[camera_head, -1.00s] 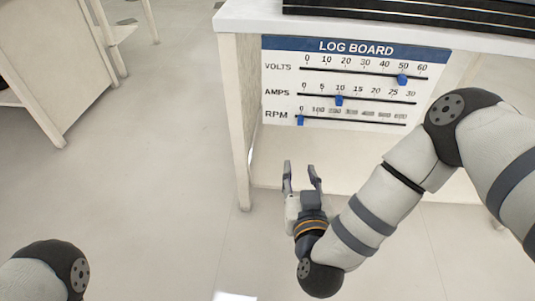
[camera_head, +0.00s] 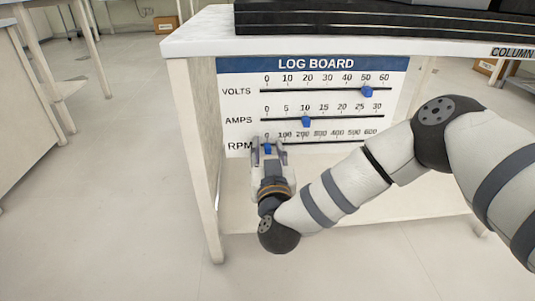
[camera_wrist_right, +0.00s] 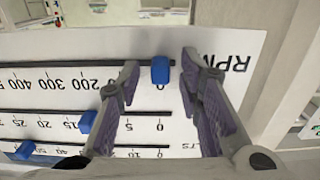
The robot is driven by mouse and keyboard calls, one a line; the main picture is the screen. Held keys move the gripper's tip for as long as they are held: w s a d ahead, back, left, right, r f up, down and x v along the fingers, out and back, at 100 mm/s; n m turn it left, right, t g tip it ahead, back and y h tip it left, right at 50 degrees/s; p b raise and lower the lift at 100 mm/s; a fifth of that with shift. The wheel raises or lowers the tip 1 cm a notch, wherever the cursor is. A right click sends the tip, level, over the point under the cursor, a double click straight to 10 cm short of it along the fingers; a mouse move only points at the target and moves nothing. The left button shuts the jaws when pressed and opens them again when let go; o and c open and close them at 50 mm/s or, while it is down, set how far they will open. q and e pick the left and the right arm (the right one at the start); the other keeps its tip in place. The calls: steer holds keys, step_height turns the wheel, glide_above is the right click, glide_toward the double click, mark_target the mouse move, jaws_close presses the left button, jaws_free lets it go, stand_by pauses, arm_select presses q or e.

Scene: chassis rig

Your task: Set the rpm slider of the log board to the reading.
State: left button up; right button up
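The log board (camera_head: 340,66) is a white panel with a blue header on the front of the table. Its blue rpm slider (camera_head: 267,149) is on the lowest track, at the 0 end. In the right wrist view, which shows the board upside down, the rpm slider (camera_wrist_right: 160,70) lies between the two fingertips, with a gap on each side. My right gripper (camera_head: 268,142) is open in front of the slider and partly covers the RPM row. It also shows open in the right wrist view (camera_wrist_right: 160,62). My left gripper is not in view.
The blue volts slider (camera_head: 367,91) is near 50 and the blue amps slider (camera_head: 306,121) is near 10. The white tabletop (camera_head: 200,38) overhangs the board, with a table leg (camera_head: 193,160) to its left.

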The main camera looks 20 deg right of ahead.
mark_target(302, 141)
jaws_close()
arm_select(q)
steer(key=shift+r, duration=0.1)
arm_select(e)
steer(key=shift+s, duration=0.1)
